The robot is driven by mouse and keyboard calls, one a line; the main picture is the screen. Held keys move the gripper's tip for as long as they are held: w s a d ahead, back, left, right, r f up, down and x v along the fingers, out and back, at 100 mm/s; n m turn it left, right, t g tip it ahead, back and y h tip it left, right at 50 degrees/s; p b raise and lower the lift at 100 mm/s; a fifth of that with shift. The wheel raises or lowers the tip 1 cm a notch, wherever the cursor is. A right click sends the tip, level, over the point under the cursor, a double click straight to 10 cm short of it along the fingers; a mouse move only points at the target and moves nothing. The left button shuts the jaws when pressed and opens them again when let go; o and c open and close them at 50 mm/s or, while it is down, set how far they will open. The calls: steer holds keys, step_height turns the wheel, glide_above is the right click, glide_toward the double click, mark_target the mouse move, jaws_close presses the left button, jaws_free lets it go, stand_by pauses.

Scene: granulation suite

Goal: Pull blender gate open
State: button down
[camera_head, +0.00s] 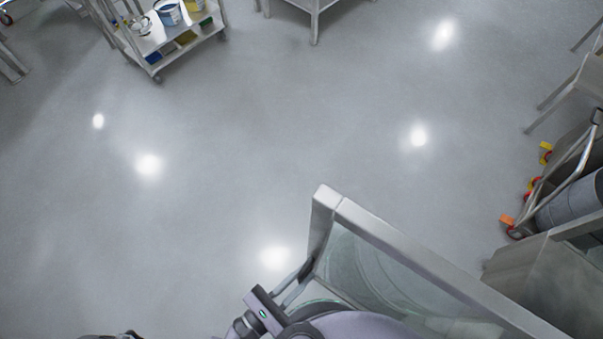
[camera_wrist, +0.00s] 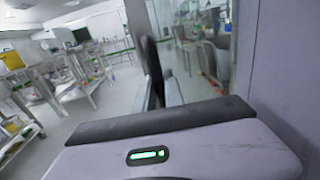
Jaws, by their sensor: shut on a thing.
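The blender gate (camera_head: 425,262) is a clear panel in a thick grey metal frame. In the head view it runs from the lower right up to a free corner near the middle. I cannot tell how far the gate stands open.
Open grey floor (camera_head: 240,130) lies left of and beyond the gate. A cart (camera_head: 155,40) with buckets stands at the top left, and a steel table (camera_head: 313,12) at the top. At the right are a drum (camera_head: 572,207) on a wheeled trolley and a steel surface (camera_head: 545,280).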

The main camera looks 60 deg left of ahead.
steer(key=c, duration=1.4)
jaws_free()
steer(key=shift+c, duration=0.2)
steer(key=s+d+p, duration=0.1)
steer(key=s+d, duration=0.2)
steer(key=s, duration=1.4)
steer(key=shift+d+p, duration=0.2)
steer(key=shift+p, duration=0.2)
steer(key=shift+s, duration=0.15)
